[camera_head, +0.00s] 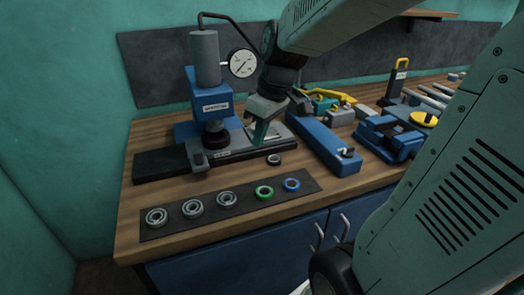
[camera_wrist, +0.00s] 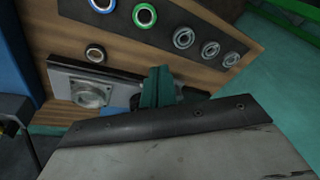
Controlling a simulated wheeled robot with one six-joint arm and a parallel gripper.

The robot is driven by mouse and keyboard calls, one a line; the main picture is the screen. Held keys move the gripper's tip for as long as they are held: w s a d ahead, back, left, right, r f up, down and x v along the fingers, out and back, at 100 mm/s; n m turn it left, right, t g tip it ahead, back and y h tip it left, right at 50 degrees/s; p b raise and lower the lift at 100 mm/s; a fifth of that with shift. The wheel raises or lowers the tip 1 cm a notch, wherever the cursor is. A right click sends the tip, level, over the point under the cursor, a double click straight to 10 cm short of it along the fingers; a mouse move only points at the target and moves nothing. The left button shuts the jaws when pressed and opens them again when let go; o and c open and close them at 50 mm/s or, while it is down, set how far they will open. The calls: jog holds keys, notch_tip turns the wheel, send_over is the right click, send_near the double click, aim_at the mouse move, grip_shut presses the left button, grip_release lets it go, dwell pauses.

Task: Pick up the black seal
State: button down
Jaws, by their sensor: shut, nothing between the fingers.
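My gripper (camera_head: 261,136) is shut and empty, pointing down over the grey plate (camera_head: 236,154) of the press. In the wrist view its teal fingers (camera_wrist: 160,84) are together beside the same plate (camera_wrist: 118,86). I cannot make out the black seal for certain. A dark patch beside the fingers in the wrist view is partly hidden, and I cannot tell what it is. A small ring (camera_head: 273,160) lies on the bench just in front of the plate.
A dark mat (camera_head: 176,224) at the bench front holds several grey bearings (camera_head: 193,209), a green ring (camera_head: 264,192) and a blue ring (camera_head: 292,184). A blue press (camera_head: 213,105) with a dial gauge (camera_head: 243,63) stands behind left. A long blue block (camera_head: 323,144) is to the right.

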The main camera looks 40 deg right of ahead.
jog(key=n+t, duration=0.1)
jog(key=n, duration=0.1)
send_over(268, 159)
jog(key=s, duration=0.2)
notch_tip(268, 159, down, 7)
jog(key=d, duration=0.1)
jog(key=x, duration=0.9)
jog(key=shift+w+a+f, duration=0.2)
jog(key=shift+w+f, duration=0.05)
jog(key=shift+w, duration=0.05)
jog(key=shift+s, duration=0.1)
jog(key=shift+s+d, duration=0.5)
jog(key=shift+s, duration=0.2)
